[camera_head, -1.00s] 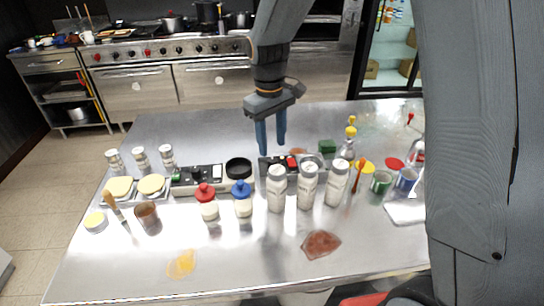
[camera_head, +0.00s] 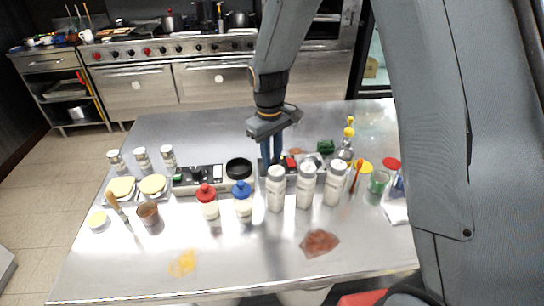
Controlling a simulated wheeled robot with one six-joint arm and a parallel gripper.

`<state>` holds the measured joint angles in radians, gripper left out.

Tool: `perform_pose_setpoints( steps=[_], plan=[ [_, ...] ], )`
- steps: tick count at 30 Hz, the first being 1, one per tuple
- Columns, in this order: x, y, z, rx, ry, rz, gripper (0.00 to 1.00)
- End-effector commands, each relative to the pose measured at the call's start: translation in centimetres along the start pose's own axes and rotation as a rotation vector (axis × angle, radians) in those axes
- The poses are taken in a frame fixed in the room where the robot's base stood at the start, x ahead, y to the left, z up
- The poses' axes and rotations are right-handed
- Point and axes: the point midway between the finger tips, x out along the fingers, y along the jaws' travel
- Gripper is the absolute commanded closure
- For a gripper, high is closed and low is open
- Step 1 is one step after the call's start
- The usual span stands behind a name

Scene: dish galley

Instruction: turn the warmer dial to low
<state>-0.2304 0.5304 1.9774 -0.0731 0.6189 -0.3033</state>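My gripper (camera_head: 271,162) points down over the steel table, with its blue fingers at the left end of a low control panel (camera_head: 318,160). The fingers stand close together, and I cannot make out whether they touch or hold anything. A red switch (camera_head: 291,162) shows on this panel just right of the fingers. No warmer dial can be made out; the panel's left end is hidden by the fingers and a white shaker. A second panel (camera_head: 196,179) to the left bears a green button and dark and white parts.
White shakers (camera_head: 306,185) stand in front of the right panel. A black round dish (camera_head: 238,167) is left of my fingers. Red-capped (camera_head: 207,202) and blue-capped (camera_head: 243,203) bottles stand in front. A green block (camera_head: 325,147) lies behind.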

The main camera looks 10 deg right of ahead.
Motion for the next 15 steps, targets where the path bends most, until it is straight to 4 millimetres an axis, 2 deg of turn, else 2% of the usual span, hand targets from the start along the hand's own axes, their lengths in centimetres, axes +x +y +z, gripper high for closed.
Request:
perform_pose_setpoints(
  steps=[8,15],
  plan=[
    [-0.04,-0.01,-0.02,0.023,-0.001,0.0,0.99],
    [-0.09,-0.03,-0.07,0.138,-0.006,0.0,0.99]
  ],
)
